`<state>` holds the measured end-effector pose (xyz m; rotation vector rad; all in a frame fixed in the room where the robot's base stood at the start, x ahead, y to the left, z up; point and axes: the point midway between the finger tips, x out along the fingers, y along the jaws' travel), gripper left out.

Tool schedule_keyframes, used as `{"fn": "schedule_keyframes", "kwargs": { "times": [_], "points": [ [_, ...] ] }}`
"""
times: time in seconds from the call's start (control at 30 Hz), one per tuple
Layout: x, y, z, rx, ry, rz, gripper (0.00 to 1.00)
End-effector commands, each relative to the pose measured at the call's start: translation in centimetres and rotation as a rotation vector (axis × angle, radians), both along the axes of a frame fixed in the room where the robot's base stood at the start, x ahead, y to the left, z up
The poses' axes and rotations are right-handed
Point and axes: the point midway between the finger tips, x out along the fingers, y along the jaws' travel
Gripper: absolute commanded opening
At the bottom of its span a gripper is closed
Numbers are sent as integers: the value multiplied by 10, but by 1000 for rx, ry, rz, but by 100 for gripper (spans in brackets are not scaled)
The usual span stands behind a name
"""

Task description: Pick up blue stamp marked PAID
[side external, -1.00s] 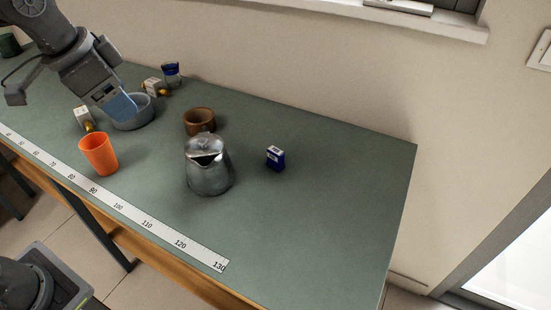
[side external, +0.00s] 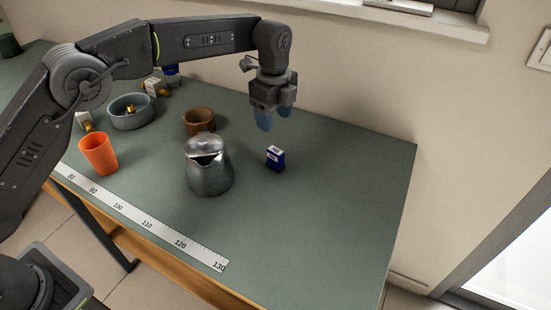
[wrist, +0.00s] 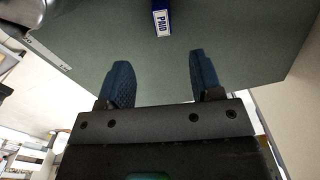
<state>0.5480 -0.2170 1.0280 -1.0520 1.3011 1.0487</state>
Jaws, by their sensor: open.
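The blue stamp (side external: 275,159) with a white label stands on the green tabletop, right of the metal pot. In the wrist view the stamp (wrist: 161,20) is at the top edge, partly cut off, and its label reads PAID. My gripper (side external: 274,122) is open and empty, above the table and a little behind the stamp. In the wrist view the blue fingertips of my gripper (wrist: 160,75) are spread apart, and the stamp lies beyond them, apart from both.
A metal pot (side external: 208,172) stands close left of the stamp, with a brown bowl (side external: 199,121) behind it. An orange cup (side external: 98,154) and a grey bowl (side external: 131,121) holding a brass-coloured piece are farther left. The tabletop (side external: 340,190) right of the stamp is clear.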

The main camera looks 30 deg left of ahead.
Motion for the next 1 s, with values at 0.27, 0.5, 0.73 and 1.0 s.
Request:
{"fn": "schedule_keyframes", "kwargs": {
  "times": [0.27,0.5,0.73,1.0],
  "points": [
    [1,-2,-41,2,8,-16,60],
    [1,-2,-81,1,5,-14,60],
    [1,-2,-93,1,3,-13,60],
    [2,-2,-128,2,5,-13,60]
  ]
}}
